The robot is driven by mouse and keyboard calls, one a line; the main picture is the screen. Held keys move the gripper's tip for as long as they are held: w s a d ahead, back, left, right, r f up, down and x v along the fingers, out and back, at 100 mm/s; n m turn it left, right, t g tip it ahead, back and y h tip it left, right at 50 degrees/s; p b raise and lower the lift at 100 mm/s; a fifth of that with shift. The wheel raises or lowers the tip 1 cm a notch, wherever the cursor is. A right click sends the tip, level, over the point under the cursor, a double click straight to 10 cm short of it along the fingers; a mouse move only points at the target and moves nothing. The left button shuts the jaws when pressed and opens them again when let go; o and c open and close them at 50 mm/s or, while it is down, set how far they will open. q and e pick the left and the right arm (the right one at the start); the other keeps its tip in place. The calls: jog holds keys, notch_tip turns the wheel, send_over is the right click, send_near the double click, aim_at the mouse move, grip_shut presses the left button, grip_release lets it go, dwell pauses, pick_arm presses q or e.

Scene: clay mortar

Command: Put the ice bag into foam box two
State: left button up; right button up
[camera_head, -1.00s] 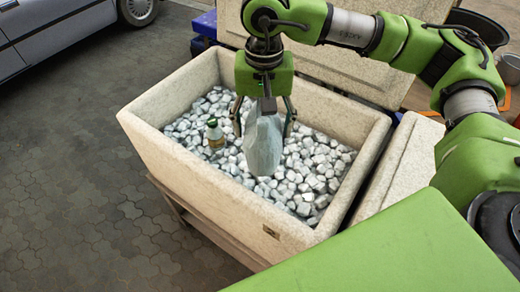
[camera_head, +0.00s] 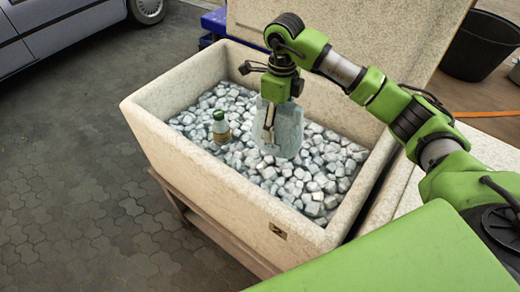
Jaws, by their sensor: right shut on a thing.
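A large speckled off-white foam box (camera_head: 190,165) stands open in the middle of the head view, with a small dark mark on its front wall that I cannot read clearly. My right gripper (camera_head: 268,122) hangs over the inside of the box, pointing down, and is shut on the pale blue-grey ice bag (camera_head: 287,132). The bag hangs within the box's outline, right of its middle; I cannot tell whether its lower end touches the ice. My left gripper is not in view.
Ice lumps (camera_head: 310,185) fill the box floor. A bottle with a green cap (camera_head: 221,128) stands in them, left of the bag. A raised pale panel (camera_head: 370,40) is behind the box. A black bucket (camera_head: 480,45) stands at upper right. A car (camera_head: 60,25) is at upper left.

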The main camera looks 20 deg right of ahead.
jog(key=shift+d+f+m, duration=0.3)
jog(key=shift+f+m, duration=0.25)
jog(key=shift+m, duration=0.15)
notch_tip(320, 180, down, 10)
jog(key=shift+r+p, duration=0.2)
jog(key=shift+p, duration=0.8)
jog(key=shift+f, duration=0.2)
jog(key=shift+w, duration=0.1)
jog(key=shift+f, duration=0.2)
jog(key=o, duration=2)
jog(key=shift+c, duration=0.2)
